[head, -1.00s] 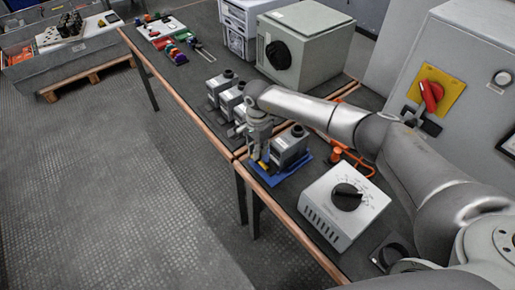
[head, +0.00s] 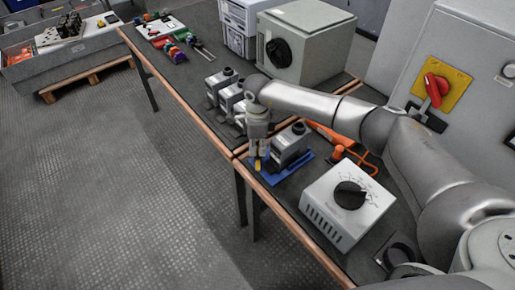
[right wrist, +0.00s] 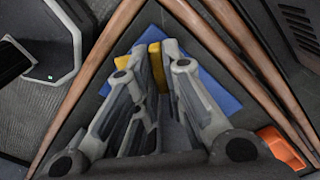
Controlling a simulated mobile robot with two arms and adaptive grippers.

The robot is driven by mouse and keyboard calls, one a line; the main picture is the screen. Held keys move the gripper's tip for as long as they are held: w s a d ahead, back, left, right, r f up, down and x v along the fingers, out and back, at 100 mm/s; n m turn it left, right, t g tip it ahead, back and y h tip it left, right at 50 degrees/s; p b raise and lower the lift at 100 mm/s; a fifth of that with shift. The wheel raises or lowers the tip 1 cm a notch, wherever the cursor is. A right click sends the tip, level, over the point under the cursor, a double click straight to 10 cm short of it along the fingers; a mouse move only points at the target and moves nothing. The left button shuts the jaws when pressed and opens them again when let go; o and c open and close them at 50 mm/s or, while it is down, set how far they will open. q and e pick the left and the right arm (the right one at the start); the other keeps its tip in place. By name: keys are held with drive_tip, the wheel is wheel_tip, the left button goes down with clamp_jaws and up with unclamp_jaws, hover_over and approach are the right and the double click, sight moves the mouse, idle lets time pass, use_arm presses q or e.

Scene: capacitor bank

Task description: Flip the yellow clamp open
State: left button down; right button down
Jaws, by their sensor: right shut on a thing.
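The yellow clamp (head: 257,164) shows below the fingertips of my right gripper (head: 257,156) at the left edge of a blue base (head: 296,167). A grey capacitor unit (head: 290,146) stands on that base, just right of the gripper. In the right wrist view, my right gripper's fingers (right wrist: 147,55) are close together, with yellow of the clamp (right wrist: 155,66) between them and more yellow at the left finger. The blue base (right wrist: 215,92) lies behind the fingers. The fingers hide part of the clamp, so its exact angle is unclear. My left gripper is out of view.
More grey units (head: 221,81) stand farther back along the bench. A white box with a black dial (head: 349,203) stands in front, and an orange tool (head: 340,150) lies right of the blue base. A grey cabinet with a red switch (head: 437,91) stands at the right.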

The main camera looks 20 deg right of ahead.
sight(258, 149)
drive_tip(key=m, duration=0.5)
drive_tip(key=shift+d+m+b, duration=0.1)
drive_tip(key=shift+m+b, duration=0.3)
drive_tip(key=m, duration=0.4)
drive_tip(key=shift+m, duration=0.3)
drive_tip(key=c, duration=1.8)
unclamp_jaws()
drive_tip(key=shift+r, duration=0.1)
wheel_tip(258, 149, up, 12)
